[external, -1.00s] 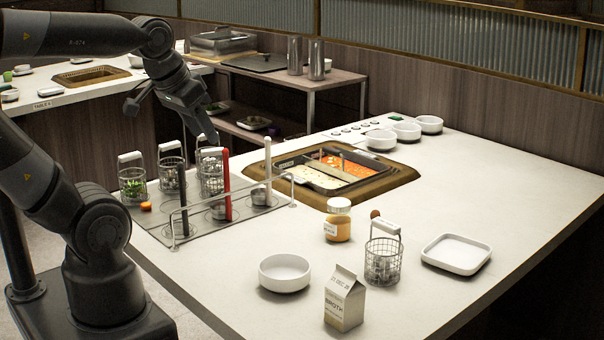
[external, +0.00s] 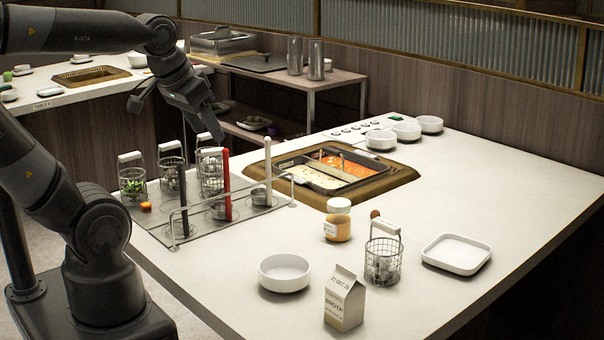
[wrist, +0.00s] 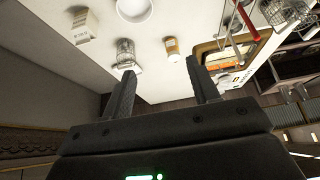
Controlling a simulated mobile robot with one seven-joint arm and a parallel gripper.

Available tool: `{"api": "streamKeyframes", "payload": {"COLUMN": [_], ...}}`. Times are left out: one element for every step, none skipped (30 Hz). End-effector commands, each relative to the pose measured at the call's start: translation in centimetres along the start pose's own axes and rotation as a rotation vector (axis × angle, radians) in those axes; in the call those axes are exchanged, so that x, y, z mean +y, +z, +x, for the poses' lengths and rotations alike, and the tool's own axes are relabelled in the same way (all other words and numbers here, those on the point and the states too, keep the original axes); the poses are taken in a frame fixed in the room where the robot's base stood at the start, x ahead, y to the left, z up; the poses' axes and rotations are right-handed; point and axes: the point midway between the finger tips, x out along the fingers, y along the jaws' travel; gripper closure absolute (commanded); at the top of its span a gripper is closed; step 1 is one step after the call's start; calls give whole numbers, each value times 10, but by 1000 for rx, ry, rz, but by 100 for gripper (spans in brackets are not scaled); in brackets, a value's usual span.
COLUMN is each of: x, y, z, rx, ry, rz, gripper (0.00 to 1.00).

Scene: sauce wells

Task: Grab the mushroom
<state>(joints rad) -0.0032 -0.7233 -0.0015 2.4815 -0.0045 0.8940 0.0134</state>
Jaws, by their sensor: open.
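No mushroom is plain to make out. A small brown round thing (external: 375,214) shows at the handle of the wire basket (external: 382,262) on the right of the counter; it may be a mushroom, but it is too small to be sure. Greyish pieces inside that basket are unclear. My gripper (external: 214,138) is open and empty, in the air above the rack of baskets, far to the left of the brown thing. In the wrist view my gripper (wrist: 161,67) shows two spread fingers, with the wire basket (wrist: 124,55) beyond the left fingertip.
A rack with several wire baskets and upright handles (external: 227,184) stands below my gripper. A sunken pot (external: 388,186) lies behind it. A jar (external: 338,228), white bowl (external: 284,278), carton (external: 344,300) and square dish (external: 456,253) surround the right basket.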

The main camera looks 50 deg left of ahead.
Motion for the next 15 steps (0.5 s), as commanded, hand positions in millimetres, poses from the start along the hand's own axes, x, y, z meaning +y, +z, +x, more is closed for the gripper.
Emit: {"api": "streamKeyframes", "payload": {"x": [0,0,0,0,1,1,1,1,1,1,1,1,0,0,0], "y": [-9,-15,-25,-34,-42,-54,-63,-72,-84,-92,-101,-112,-120,-129,-140], "z": [3,4,7,10,13,17,21,25,31,35,40,47,53,59,67], "rx": [-7,-10,-14,-16,-20,-25,-27,-30,-34,-37,-40,-42,-45,-48,-51], "ry": [1,2,4,6,9,13,15,18,21,24,27,31,34,37,41], "rz": [6,13,23,30,39,50,60,69,81,89,98,108,117,126,137], "gripper": [45,45,45,45,45,45,45,45,45,45,45,45,45,45,45]}}
